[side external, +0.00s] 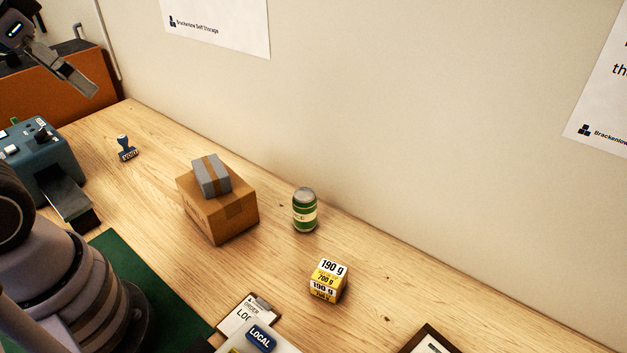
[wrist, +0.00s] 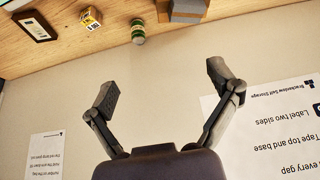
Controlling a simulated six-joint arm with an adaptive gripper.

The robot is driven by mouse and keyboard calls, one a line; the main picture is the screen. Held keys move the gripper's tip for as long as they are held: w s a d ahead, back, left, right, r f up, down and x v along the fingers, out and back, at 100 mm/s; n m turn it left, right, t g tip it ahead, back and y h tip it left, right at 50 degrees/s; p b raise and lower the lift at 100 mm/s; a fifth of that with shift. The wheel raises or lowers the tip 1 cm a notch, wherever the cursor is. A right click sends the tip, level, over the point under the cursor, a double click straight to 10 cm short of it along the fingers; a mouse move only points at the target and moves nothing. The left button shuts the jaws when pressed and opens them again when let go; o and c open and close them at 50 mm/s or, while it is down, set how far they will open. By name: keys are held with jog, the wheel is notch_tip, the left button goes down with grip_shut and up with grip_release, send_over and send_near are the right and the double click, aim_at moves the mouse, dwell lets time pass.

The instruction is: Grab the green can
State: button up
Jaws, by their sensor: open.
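The green can (side external: 305,211) stands upright on the wooden table, between a cardboard box and a small yellow-and-white cube. It has a pale label band and a grey top. In the wrist view the green can (wrist: 138,35) shows upside down near the top edge, beyond my fingers. My gripper (wrist: 166,85) is open and empty, its two fingers spread wide in front of the wall. In the side external view part of my gripper (side external: 75,78) shows at the upper left, high above the table and well away from the can.
The cardboard box (side external: 220,212) with a grey taped parcel (side external: 211,175) on top stands left of the can. The weight-marked cube (side external: 328,281) sits in front of it. A stamp (side external: 126,148), a blue machine (side external: 40,152) and a clipboard (side external: 243,314) are also on the table.

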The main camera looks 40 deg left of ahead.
jog(key=shift+w, duration=0.1)
jog(key=m+t+h, duration=0.2)
jog(key=t, duration=0.4)
send_over(295, 204)
jog(key=s+a, duration=0.1)
jog(key=a, duration=0.1)
notch_tip(295, 204, down, 29)
jog(key=shift+m+t+h, duration=0.3)
jog(key=shift+t+h, duration=0.2)
jog(key=shift+t, duration=0.2)
jog(key=s+f, duration=0.2)
jog(key=f, duration=0.1)
jog(key=s+d+f, duration=0.1)
jog(key=shift+f, duration=0.2)
jog(key=x, duration=0.7)
jog(key=shift+w, duration=0.15)
jog(key=c, duration=0.9)
